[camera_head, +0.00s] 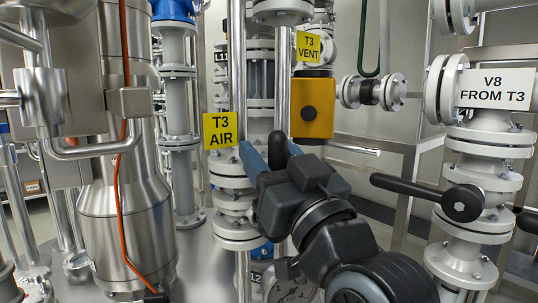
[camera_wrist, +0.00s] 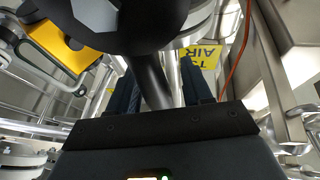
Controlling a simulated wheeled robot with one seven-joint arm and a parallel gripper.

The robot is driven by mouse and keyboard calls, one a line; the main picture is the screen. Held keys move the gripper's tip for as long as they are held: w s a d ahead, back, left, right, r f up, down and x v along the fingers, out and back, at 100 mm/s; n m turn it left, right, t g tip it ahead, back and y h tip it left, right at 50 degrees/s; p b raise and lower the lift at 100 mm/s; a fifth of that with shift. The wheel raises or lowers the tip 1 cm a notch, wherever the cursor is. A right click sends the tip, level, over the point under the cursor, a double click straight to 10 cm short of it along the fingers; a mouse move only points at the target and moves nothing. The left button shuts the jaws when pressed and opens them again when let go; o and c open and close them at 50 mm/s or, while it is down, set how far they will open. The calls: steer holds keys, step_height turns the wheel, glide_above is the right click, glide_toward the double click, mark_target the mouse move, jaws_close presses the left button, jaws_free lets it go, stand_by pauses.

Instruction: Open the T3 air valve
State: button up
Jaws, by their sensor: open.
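The yellow T3 AIR label (camera_head: 220,130) hangs at centre-left in the head view, in front of grey flanged piping. It shows upside down in the wrist view (camera_wrist: 207,54). My gripper (camera_head: 263,150) is open, with its blue-grey fingers pointing up beside the label. In the wrist view, a black lever handle (camera_wrist: 152,80) with a round black hub (camera_wrist: 135,22) lies between my two spread fingers. I cannot tell whether either finger touches it.
A yellow-orange box (camera_head: 312,105) sits below the T3 VENT label (camera_head: 308,47). To the right, the V8 FROM T3 valve has a black lever (camera_head: 420,191) pointing left. A steel vessel with an orange cable (camera_head: 118,190) stands left. Vertical steel pipes (camera_head: 283,75) rise close behind my gripper.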

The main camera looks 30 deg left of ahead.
steer(key=v, duration=0.7)
steer(key=shift+s+d, duration=0.2)
steer(key=shift+d, duration=0.05)
